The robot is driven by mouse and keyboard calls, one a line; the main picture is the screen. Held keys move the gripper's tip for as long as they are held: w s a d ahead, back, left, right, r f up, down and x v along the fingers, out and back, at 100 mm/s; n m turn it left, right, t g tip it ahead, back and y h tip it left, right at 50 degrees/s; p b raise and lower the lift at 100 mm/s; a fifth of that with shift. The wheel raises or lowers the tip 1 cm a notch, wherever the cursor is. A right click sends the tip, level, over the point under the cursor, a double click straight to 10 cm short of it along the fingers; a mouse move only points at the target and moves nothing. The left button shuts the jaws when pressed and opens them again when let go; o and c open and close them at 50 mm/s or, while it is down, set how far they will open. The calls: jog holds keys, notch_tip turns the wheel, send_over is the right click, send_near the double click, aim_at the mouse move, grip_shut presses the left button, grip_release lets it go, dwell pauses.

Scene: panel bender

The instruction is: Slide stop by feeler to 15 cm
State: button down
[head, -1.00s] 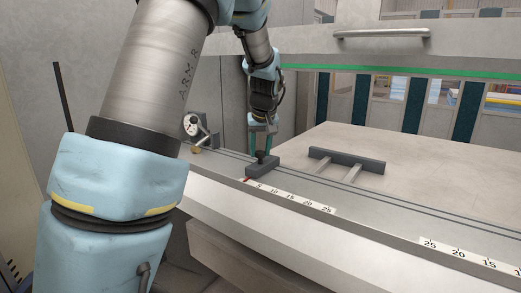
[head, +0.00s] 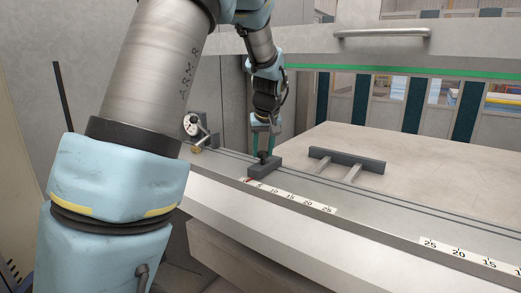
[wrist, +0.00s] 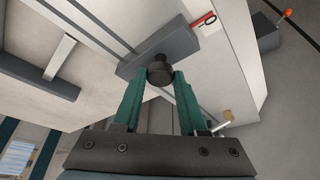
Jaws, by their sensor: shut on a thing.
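The stop by the feeler is a dark grey block (head: 267,168) with a black knob on top, sitting on the grey rail. Its red pointer (head: 247,180) is at the low left end of the white scale (head: 299,199), short of the 5; the exact reading is too small to tell. The 15 mark lies further right. My gripper (head: 263,147) is shut on the stop's knob, its teal fingers on either side. In the wrist view the knob (wrist: 160,70) is between the fingertips, with the block (wrist: 183,42) beneath. The feeler, a dial gauge (head: 191,125) with a brass tip, stands to the left.
A dark bar (head: 347,160) on two rods lies on the wide table (head: 430,172) right of the stop. A second scale (head: 465,255) runs along the front edge at lower right. The rail right of the stop is clear. A beam with a handle (head: 382,33) spans above.

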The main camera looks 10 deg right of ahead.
jog(key=s+d+b, duration=0.1)
jog(key=s+d, duration=0.8)
jog(key=s, duration=0.1)
jog(key=shift+s+d, duration=0.15)
jog(key=shift+d, duration=0.25)
jog(key=shift+c, duration=2.2)
grip_release()
jog(key=b+v, duration=0.1)
jog(key=v, duration=0.9)
jog(key=shift+s+r, duration=0.2)
jog(key=shift+r, duration=0.15)
jog(key=shift+a, duration=0.1)
